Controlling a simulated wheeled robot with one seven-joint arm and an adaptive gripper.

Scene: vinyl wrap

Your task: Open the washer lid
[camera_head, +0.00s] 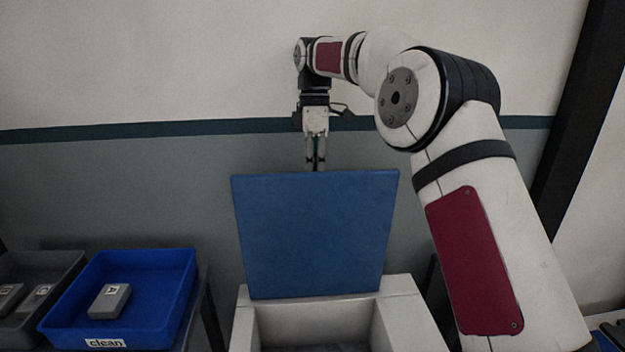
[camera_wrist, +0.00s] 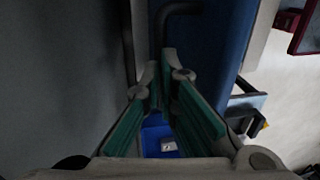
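The washer's blue lid (camera_head: 315,235) stands nearly upright at the back of the white washer body (camera_head: 243,325), whose top opening is uncovered in the head view. My gripper (camera_head: 315,166) points down at the lid's top edge, on the wall side. The lid's edge may hide the very tips. In the wrist view the lid (camera_wrist: 221,45) is right of my fingers, and a grey bent bar (camera_wrist: 178,10), seemingly a handle on the lid's wall-side face, shows beyond them. My green-padded fingers (camera_wrist: 162,85) are parted by a narrow gap with nothing held between them.
A blue tray (camera_head: 178,300) labelled "clean", with a grey block (camera_head: 110,300) inside, stands left of the washer. A grey tray (camera_head: 62,266) with blocks is farther left. The wall (camera_head: 120,190) is close behind the lid. My arm crosses the right side.

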